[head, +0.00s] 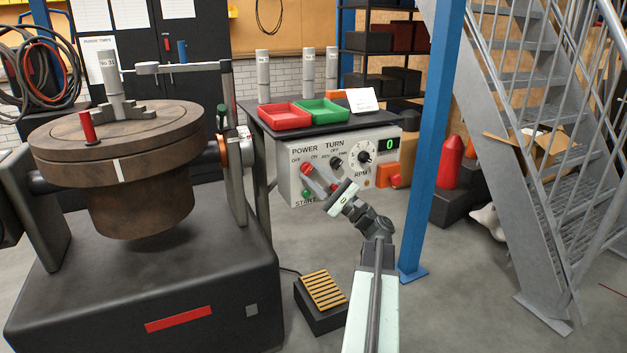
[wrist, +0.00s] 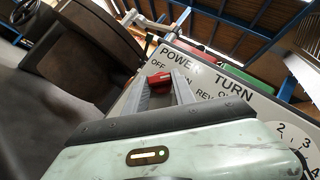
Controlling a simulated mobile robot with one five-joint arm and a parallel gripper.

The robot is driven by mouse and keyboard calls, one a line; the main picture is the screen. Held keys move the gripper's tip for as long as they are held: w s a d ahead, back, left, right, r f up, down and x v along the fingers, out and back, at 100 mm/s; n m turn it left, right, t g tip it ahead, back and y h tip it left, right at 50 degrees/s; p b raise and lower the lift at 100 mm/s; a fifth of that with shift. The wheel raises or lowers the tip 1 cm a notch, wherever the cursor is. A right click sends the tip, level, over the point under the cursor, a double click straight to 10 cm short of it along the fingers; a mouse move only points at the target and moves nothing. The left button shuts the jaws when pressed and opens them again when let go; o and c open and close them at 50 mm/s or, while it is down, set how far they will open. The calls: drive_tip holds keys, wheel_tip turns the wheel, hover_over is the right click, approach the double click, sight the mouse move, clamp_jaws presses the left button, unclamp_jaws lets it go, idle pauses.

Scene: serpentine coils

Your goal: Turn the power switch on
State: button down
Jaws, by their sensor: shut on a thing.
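The grey control box (head: 290,185) hangs under the front of a dark workbench and carries POWER, TURN and RPM controls. The red power switch (head: 307,168) is at the left of its panel, under the POWER label with OFF and ON marks. Which mark the switch points to cannot be told.
A green START button (head: 306,194) is just below the switch. The TURN knob (head: 336,163) and RPM dial (head: 364,156) are to the right, with a display (head: 389,144) reading 0. A large round turntable machine (head: 120,150) stands left. A blue post (head: 432,150) stands right.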

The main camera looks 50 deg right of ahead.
idle(0.4)
drive_tip(key=c, duration=1)
unclamp_jaws()
drive_tip(key=shift+c, duration=0.2)
drive_tip(key=b+v, duration=0.4)
drive_tip(key=v, duration=0.3)
drive_tip(key=shift+s+f, duration=0.25)
